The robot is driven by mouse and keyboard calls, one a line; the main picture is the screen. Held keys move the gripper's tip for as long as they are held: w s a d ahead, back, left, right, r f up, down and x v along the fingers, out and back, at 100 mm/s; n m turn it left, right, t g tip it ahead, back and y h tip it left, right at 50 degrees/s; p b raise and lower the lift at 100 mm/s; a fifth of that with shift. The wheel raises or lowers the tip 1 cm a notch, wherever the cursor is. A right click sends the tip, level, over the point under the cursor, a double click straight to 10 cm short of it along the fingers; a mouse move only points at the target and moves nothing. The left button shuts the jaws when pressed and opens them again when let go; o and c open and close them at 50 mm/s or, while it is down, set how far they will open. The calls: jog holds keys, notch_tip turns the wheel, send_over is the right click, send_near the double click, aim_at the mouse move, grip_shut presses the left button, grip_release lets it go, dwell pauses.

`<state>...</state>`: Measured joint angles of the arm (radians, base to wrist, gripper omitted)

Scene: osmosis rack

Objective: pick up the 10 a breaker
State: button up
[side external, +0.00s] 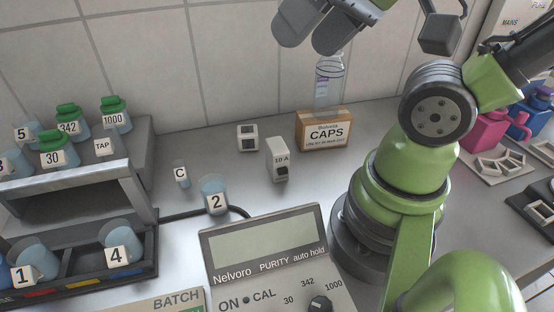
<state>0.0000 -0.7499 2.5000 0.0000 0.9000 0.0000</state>
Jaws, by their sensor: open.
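The 10 A breaker (279,160) is a small white upright block labelled "10 A" with a dark switch low on its front. Grey rounded parts of my arm show at the top edge, well above the bench.
A white socket block (247,137) is behind left. Beaker 2 (214,195) and the Nelvoro meter (262,240) are in front. A rack (142,180) stands left.

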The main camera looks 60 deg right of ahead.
jog(key=m+g+h, duration=0.2)
jog(key=m+g, duration=0.3)
jog(key=g, duration=0.2)
send_over(278, 146)
jog(key=f, duration=1.7)
jog(key=shift+s+a+f, duration=0.2)
jog(key=shift+s+f, duration=0.2)
notch_tip(278, 146, down, 5)
jog(key=shift+w+d+f, duration=0.1)
jog(key=shift+w+f, duration=0.1)
jog(key=shift+f, duration=1.1)
jog(key=shift+w+d+f, duration=0.1)
jog(key=shift+w+f, duration=0.05)
jog(key=shift+f, duration=1.1)
jog(key=shift+c, duration=0.2)
jog(key=c, duration=1)
